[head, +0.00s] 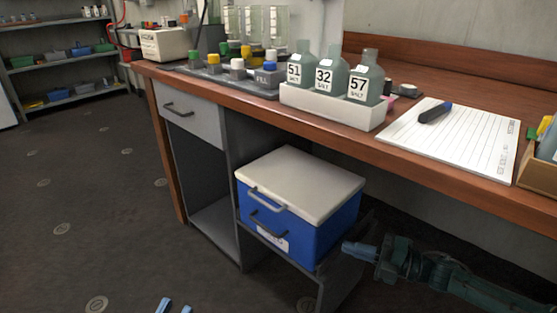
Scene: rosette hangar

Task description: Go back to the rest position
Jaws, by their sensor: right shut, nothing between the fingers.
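My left gripper (175,307) shows only as two blue fingertips at the bottom edge of the head view, with a gap between them. It is open and empty above the dark floor. My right gripper (357,249) is at the lower right, its arm coming in from the right edge. Its blue fingers are shut with nothing between them. It is just right of a blue box (286,232) with a pale lid, below the bench top; I cannot tell whether they touch.
The wooden bench (420,160) carries a white rack (330,108) with bottles labelled 51, 32 and 57, a lined sheet (450,140) with a dark pen, and capped containers. A grey drawer (187,115) is closed. Shelves (60,60) stand back left. The floor (90,210) at left is clear.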

